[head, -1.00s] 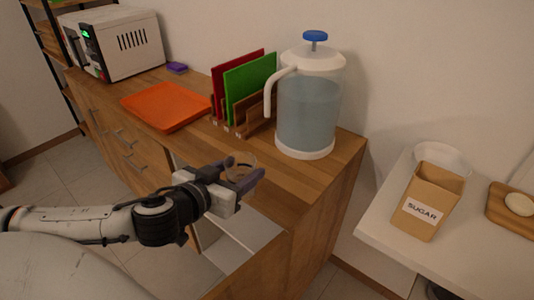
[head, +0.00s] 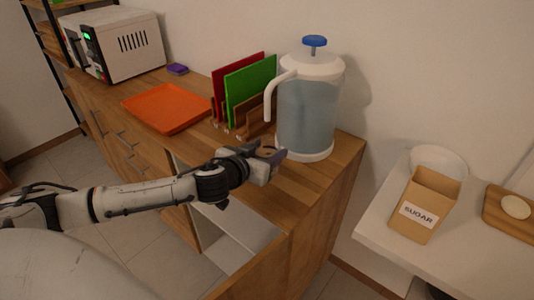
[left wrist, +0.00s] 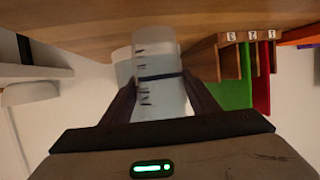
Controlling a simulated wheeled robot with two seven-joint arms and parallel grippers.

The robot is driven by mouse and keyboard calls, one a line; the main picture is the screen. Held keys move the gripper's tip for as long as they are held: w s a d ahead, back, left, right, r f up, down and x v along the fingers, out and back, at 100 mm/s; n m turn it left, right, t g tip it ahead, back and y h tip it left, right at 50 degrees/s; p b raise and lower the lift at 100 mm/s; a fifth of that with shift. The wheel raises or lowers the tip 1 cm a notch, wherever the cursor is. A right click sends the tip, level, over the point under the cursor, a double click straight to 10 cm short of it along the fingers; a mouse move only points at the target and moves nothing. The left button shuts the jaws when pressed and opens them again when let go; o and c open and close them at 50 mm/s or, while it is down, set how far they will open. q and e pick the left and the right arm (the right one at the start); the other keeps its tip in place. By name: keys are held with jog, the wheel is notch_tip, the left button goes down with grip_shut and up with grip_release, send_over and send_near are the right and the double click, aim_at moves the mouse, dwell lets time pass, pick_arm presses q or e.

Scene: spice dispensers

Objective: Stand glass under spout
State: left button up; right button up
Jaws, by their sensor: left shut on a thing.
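The glass (left wrist: 157,75) is a clear cup with dark marks, held between the two fingers of my left gripper (left wrist: 155,105) in the left wrist view. In the head view my left gripper (head: 272,153) is shut on it over the counter, and the fingers mostly hide the glass. The water dispenser (head: 308,115) is a clear bluish jug with a white base, white lid and blue knob. Its white curved spout (head: 268,97) points down on the left side, just above my gripper. I cannot tell whether the glass touches the counter. My right gripper is not in view.
A rack with red and green boards (head: 250,85) stands close behind my gripper. An orange tray (head: 167,107) and a white microwave (head: 125,45) are farther left on the wooden counter (head: 325,172). A sugar box (head: 424,205) stands on the separate white table.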

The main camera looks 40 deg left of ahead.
pick_arm(q)
jog(key=shift+f, duration=0.55)
jog(key=shift+f, duration=0.1)
jog(key=o, duration=1.2)
jog(key=shift+f, duration=0.1)
jog(key=shift+c, duration=0.2)
jog(key=shift+s+r, duration=0.15)
jog(key=shift+r, duration=0.05)
jog(key=v, duration=1.1)
jog(key=shift+s, duration=0.35)
jog(key=shift+r, duration=0.15)
